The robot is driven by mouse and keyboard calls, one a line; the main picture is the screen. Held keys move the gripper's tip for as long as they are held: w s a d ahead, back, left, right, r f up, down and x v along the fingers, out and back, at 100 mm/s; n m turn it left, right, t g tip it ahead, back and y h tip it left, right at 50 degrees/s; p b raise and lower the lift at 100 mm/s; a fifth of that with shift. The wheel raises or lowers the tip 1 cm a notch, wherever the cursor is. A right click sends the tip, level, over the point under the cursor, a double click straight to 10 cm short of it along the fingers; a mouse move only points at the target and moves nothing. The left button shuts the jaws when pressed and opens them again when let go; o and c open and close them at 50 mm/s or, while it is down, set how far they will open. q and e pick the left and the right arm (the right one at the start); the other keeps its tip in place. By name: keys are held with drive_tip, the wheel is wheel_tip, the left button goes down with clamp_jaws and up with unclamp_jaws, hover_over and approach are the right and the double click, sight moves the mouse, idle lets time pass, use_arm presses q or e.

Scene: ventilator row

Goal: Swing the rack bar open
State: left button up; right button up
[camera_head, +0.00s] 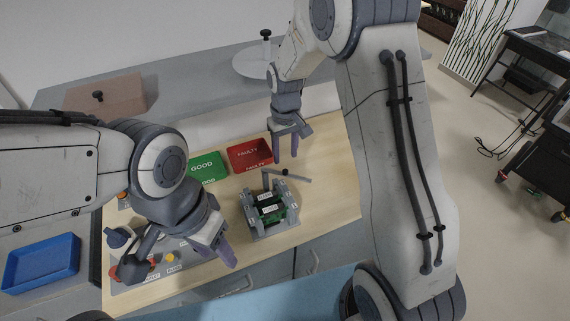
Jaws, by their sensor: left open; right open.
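The grey rack (253,221) stands on the wooden worktop with a green board (270,209) between its uprights. A thin grey rack bar (298,179) runs from a post at the rack's back left out to the right, past the rack's back edge. A small dark knob shows on the bar. My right gripper (285,156) is open, pointing down, behind and above the bar; I see no contact. My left gripper (215,250) is open and empty near the worktop's front edge, left of the rack, over the control panel.
A green GOOD tray (207,167) and a red FAULTY tray (250,154) sit behind the rack. A control panel with knobs and buttons (169,257) lies at the left. A blue tray (41,264) is at the far left. Bare worktop (335,190) lies right of the rack.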

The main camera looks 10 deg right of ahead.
drive_tip(key=shift+r, duration=0.75)
